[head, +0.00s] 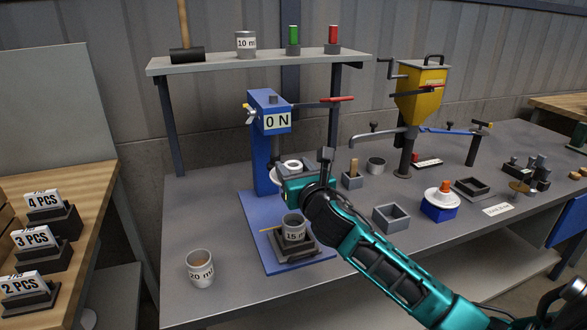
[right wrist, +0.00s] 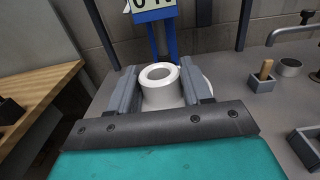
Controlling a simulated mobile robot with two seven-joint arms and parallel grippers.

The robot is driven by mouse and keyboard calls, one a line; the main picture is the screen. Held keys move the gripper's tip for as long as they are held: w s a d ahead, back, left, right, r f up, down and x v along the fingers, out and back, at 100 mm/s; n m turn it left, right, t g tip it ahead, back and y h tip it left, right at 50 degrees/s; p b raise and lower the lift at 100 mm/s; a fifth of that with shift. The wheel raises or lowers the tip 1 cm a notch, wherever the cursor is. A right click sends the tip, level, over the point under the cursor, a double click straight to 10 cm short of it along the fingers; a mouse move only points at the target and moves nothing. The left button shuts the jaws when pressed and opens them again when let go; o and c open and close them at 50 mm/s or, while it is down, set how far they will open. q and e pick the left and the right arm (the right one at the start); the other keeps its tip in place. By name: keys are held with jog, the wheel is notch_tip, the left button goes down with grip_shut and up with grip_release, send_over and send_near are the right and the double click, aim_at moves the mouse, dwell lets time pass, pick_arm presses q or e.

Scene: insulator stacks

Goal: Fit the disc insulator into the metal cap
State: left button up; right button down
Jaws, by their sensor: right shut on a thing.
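My right gripper (head: 292,178) is in front of the blue press, raised above its base. It is shut on the white disc insulator (head: 281,171), whose round top with a hole shows just behind the jaws. In the right wrist view the insulator (right wrist: 158,95) sits between the two grey fingers, with a wider white edge showing on the right. Below the gripper, a grey cup marked 15 (head: 293,228) stands upright in a dark holder (head: 309,247) on the press base. I cannot tell whether this cup is the metal cap. My left gripper is not in view.
The blue press (head: 263,165) shows 0 N. A cup marked 20 (head: 200,268) stands at the front left. An empty grey square box (head: 391,218) and a blue box with a white and orange piece (head: 441,203) stand to the right. The front table edge is mostly clear.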

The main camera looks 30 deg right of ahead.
jog(key=shift+r, duration=0.2)
jog(key=shift+p, duration=0.4)
jog(key=shift+f+b, duration=2.1)
jog(key=shift+f, duration=0.8)
jog(key=shift+p, duration=0.3)
jog(key=shift+f, duration=0.1)
jog(key=shift+p, duration=0.55)
jog(key=shift+f+b, duration=1.5)
jog(key=shift+f, duration=0.55)
